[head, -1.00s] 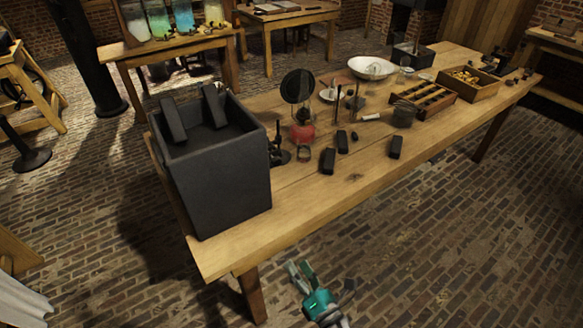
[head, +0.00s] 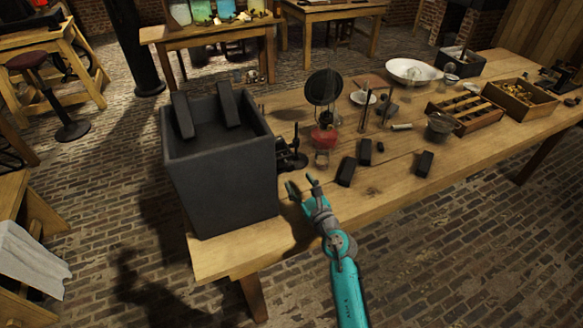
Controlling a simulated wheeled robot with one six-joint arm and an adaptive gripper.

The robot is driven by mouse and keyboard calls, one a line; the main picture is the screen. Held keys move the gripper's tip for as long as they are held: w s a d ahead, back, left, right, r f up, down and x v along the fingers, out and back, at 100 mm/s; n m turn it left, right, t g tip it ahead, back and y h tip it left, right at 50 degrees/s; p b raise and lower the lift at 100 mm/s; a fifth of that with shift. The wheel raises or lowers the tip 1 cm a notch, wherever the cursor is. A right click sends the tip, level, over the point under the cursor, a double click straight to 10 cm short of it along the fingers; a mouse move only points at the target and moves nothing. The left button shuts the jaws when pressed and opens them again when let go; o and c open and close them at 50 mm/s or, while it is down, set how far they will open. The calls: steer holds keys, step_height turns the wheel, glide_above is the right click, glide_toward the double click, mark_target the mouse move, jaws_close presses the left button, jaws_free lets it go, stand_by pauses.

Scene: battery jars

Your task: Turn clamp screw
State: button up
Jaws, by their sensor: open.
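A small dark metal fixture (head: 290,156), which may be the clamp, stands on the wooden table just right of the big dark box; its screw is too small to make out. My gripper (head: 300,183) is open and empty. It is over the near edge of the table, in front of the fixture and right of the box, with its fingers pointing away toward the fixture. In the picture the fingertips are a little below the fixture and appear apart from it.
The tall dark box (head: 222,180) holds two dark slabs. A red lamp (head: 323,137) with a round dark disc stands beyond the fixture. Dark blocks (head: 346,172) lie to the right. A slotted wooden rack (head: 466,110) and a white basin (head: 413,72) are farther back. The table's near right strip is clear.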

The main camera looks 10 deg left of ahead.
mark_target(291, 170)
steer(key=x, duration=0.7)
steer(key=shift+w+a, duration=0.1)
steer(key=shift+w, duration=0.05)
jaws_close()
